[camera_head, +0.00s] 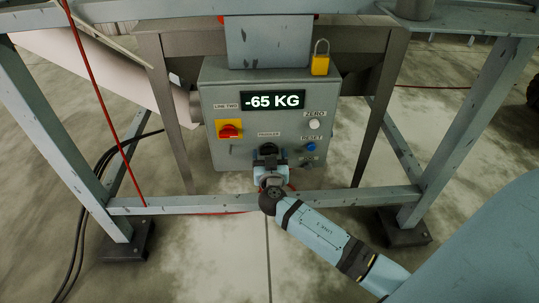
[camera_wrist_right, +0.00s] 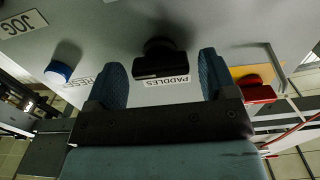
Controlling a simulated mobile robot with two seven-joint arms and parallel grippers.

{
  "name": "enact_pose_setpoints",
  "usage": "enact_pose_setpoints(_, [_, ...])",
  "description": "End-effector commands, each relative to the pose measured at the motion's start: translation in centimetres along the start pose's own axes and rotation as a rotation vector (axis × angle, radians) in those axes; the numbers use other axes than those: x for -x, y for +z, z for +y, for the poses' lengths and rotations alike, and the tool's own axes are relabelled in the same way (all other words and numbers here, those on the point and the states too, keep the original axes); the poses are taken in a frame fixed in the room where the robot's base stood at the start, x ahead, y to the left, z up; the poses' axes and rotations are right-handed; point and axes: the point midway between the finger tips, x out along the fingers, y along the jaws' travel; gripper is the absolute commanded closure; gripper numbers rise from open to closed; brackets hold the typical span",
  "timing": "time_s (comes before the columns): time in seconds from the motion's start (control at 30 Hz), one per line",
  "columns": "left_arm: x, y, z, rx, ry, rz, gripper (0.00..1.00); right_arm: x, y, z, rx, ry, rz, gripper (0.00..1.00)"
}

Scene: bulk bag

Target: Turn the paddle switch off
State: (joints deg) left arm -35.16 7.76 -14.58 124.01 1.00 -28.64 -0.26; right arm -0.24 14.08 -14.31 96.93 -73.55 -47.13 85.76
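The paddle switch is a black rotary knob (camera_head: 268,148) below a small label, low in the middle of the grey control box (camera_head: 222,105). In the right wrist view the black knob (camera_wrist_right: 160,60) is beside a label reading PADDLES (camera_wrist_right: 168,81). My right gripper (camera_head: 268,160) is at the front of the box by the knob. In the wrist view its two blue fingers (camera_wrist_right: 162,66) are spread, one on each side of the knob, with gaps showing. The knob's exact setting is hard to read. My left gripper is not in view.
The box carries a display reading -65 KG (camera_head: 273,101), a red switch on a yellow plate (camera_head: 229,130), a white ZERO button (camera_head: 315,124), a blue RESET button (camera_head: 311,146) and a yellow padlock (camera_head: 320,58). A frame crossbar (camera_head: 180,204) runs below. A red cable (camera_head: 105,110) hangs left.

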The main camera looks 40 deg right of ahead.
Motion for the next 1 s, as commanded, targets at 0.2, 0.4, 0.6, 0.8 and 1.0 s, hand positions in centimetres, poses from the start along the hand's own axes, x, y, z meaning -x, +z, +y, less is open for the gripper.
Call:
enact_pose_setpoints(0.2, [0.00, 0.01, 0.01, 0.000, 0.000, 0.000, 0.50, -0.01, -0.01, 0.00, 0.000, 0.000, 0.000, 0.65])
enact_pose_setpoints(0.4, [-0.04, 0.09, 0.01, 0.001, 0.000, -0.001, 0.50, -0.01, 0.02, -0.01, 0.010, 0.000, 0.000, 0.65])
enact_pose_setpoints(0.6, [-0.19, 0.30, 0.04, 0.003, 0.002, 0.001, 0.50, 0.00, 0.12, -0.01, 0.075, 0.000, 0.000, 0.65])
enact_pose_setpoints(0.8, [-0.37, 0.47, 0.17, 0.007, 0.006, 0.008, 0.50, -0.03, 0.12, 0.04, 0.215, 0.001, 0.001, 0.65])
enact_pose_setpoints(1.0, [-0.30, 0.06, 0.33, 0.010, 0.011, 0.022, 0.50, -0.04, 0.07, 0.03, 0.400, 0.001, 0.001, 0.65])
